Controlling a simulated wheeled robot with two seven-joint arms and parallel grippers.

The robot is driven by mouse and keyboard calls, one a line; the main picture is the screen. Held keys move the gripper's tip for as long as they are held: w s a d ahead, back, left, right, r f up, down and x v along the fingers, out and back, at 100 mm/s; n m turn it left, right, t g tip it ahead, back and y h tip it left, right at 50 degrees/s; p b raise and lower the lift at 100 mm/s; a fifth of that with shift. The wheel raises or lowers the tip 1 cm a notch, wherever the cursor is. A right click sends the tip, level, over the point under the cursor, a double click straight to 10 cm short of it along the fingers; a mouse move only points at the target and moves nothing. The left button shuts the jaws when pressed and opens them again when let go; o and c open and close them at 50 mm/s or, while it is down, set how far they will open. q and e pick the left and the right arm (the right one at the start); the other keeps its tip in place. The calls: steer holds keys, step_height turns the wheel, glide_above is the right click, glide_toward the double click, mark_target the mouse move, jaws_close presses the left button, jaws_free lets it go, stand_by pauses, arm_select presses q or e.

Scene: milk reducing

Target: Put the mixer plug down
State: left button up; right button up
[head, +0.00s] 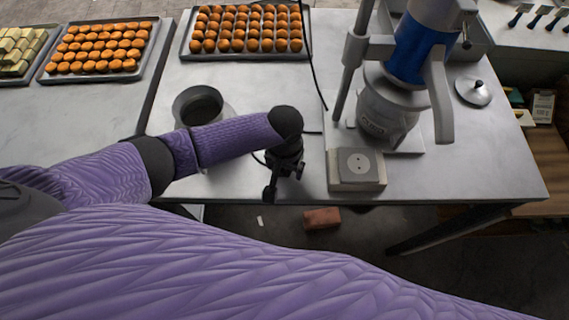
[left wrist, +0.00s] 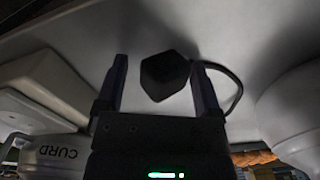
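The black mixer plug (left wrist: 165,76) lies on the grey table top between my left gripper's fingers in the left wrist view, with gaps on both sides. Its black cable (left wrist: 238,88) curves off to the right there. My left gripper (head: 271,186) is open at the table's front edge in the head view, left of the socket box; it also shows in the left wrist view (left wrist: 160,85). In the head view the plug is hidden by the gripper. The socket box (head: 358,166) has an empty socket on top. The blue and grey mixer (head: 420,45) stands behind it. My right gripper is not in view.
A dark pot (head: 198,106) stands left of my gripper, partly behind my forearm. Trays of orange pastries (head: 247,49) (head: 100,71) lie at the back left. A lid (head: 474,92) lies right of the mixer. A red brick (head: 322,218) is on the floor.

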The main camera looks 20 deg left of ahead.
arm_select(q)
steer(key=shift+o, duration=0.4)
steer(key=shift+r, duration=0.2)
step_height(320, 180, up, 13)
steer(key=p, duration=0.2)
steer(key=shift+f, duration=0.1)
